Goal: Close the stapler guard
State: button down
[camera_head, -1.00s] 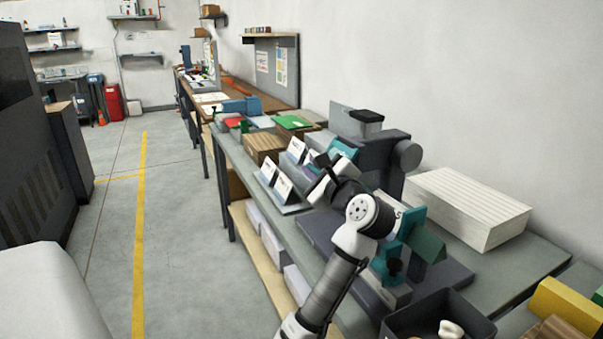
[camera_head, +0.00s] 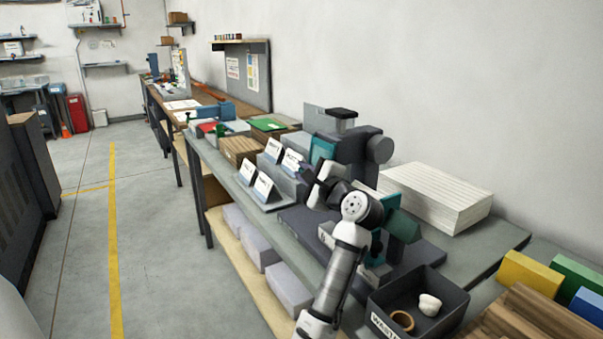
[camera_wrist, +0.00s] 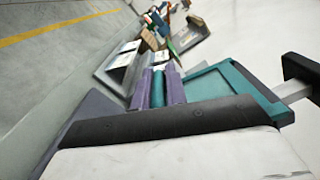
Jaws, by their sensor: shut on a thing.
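The stapler (camera_head: 352,150) is a dark grey machine on the bench, with a round side knob and a black top. Its guard (camera_head: 322,150) is a teal panel on its left side. My gripper (camera_head: 308,170) is at the guard's lower left in the head view, small and partly hidden by my wrist. In the wrist view my gripper (camera_wrist: 158,76) has its two purple-grey fingers shut on a teal bar (camera_wrist: 158,90), which looks like the guard's handle. Whether the guard is fully closed I cannot tell.
White label stands (camera_head: 264,188) stand left of my gripper. A white paper stack (camera_head: 437,195) lies right of the stapler. A dark waste bin (camera_head: 458,312) with a white crumpled piece and a brown ring is at the front right. The floor left of the bench is clear.

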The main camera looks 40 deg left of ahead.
jog(key=shift+w+f, duration=0.15)
jog(key=shift+f, duration=0.35)
jog(key=c, duration=1.5)
grip_release()
jog(key=shift+r, duration=0.35)
notch_tip(320, 180, up, 20)
jog(key=shift+f, duration=0.15)
